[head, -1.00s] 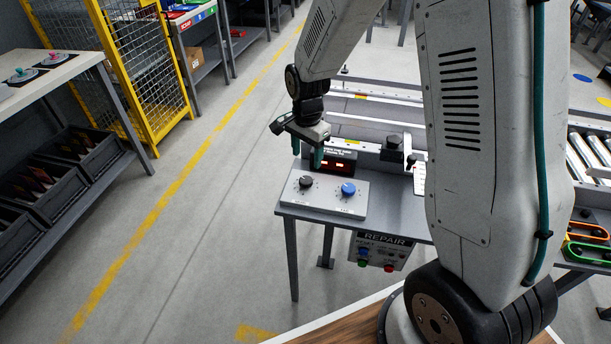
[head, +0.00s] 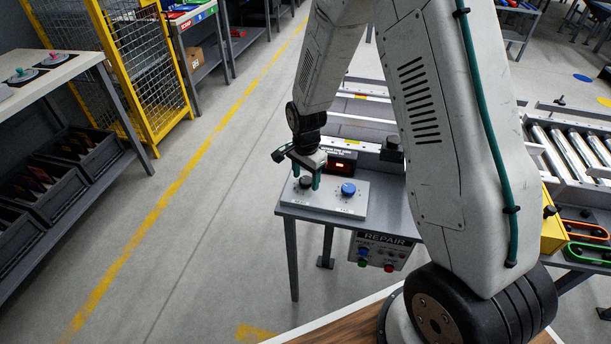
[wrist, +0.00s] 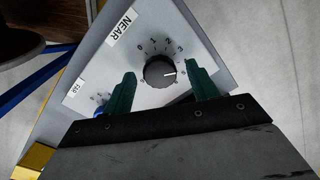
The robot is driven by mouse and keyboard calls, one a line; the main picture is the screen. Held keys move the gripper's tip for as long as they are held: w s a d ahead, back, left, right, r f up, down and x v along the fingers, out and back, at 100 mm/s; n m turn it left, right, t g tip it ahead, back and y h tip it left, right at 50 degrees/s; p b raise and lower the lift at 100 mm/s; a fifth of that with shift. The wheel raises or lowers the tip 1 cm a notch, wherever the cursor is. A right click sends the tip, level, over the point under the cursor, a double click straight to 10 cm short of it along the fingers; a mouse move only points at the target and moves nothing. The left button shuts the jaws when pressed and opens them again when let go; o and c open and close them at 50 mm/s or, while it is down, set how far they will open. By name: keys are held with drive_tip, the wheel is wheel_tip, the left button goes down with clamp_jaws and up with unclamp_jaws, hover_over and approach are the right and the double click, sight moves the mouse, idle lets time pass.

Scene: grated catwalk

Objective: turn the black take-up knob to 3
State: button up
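The black take-up knob (head: 305,183) is on a light panel (head: 350,204) on the grey table, left of a blue knob (head: 348,189). In the wrist view the black knob (wrist: 159,73) has a ring of numerals around it and a "NEAR" label nearby. Its white pointer line points right, below the 3; the numeral there is hard to read. My gripper (head: 306,177) is over the knob, pointing down. Its green fingers (wrist: 161,85) are open, one on each side of the knob, with visible gaps. The blue knob is mostly hidden behind a finger in the wrist view.
A dark box with a lit red display (head: 341,166) stands just behind the panel. A black block (head: 392,150) and conveyor rails lie further back. A REPAIR button box (head: 383,251) hangs at the table front.

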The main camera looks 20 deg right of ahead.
drive_tip(key=c, duration=0.9)
drive_tip(key=shift+c, duration=0.2)
drive_tip(key=shift+n, duration=2.8)
drive_tip(key=o, duration=1)
drive_tip(key=shift+r, duration=0.1)
